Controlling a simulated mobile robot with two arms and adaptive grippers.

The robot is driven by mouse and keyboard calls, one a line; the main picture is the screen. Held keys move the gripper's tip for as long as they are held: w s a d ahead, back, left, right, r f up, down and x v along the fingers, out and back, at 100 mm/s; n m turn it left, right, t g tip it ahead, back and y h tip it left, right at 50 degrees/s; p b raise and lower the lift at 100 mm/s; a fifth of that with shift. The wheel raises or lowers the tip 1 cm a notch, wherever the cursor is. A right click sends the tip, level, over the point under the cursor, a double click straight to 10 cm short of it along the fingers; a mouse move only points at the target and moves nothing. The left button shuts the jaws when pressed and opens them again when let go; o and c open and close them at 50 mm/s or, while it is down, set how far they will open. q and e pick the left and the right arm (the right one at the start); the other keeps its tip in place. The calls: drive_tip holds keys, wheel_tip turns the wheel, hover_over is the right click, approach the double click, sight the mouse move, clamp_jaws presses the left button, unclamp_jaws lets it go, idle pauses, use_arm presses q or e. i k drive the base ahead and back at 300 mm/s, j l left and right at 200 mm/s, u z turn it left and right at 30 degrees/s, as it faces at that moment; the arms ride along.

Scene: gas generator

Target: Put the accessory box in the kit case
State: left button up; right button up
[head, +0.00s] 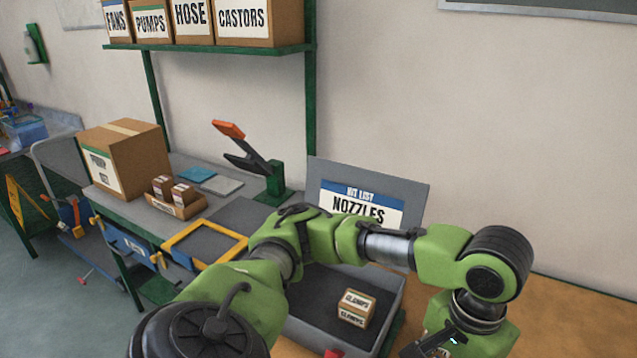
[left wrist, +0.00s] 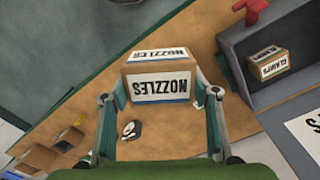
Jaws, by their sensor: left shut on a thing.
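The accessory box is a cardboard box marked NOZZLES (left wrist: 158,87). In the left wrist view my left gripper (left wrist: 160,98) is shut on it, one finger at each side. The box is above a brown surface, beside the kit case and outside it. The grey kit case (head: 392,312) stands open in the head view. Its raised lid (head: 418,192) carries a list reading NOZZLES. A small CLAMPS box (head: 356,308) lies in its dark interior, which also shows in the left wrist view (left wrist: 240,52). My left arm hides part of the case. My right gripper is not in view.
A workbench on the left holds a large carton (head: 128,158), a tray of small boxes (head: 177,206), a yellow-framed mat (head: 207,243) and an orange-handled press (head: 230,129). A shelf (head: 210,49) with labelled boxes is above. Small cardboard boxes (left wrist: 70,137) and a small round object (left wrist: 130,129) also show.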

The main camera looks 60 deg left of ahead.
sight(305, 293)
drive_tip(key=j+u, duration=0.5)
drive_tip(key=u, duration=0.25)
drive_tip(key=i+j+u, duration=0.15)
drive_tip(key=u, duration=0.2)
drive_tip(key=i+j, duration=0.1)
drive_tip(key=j, duration=0.25)
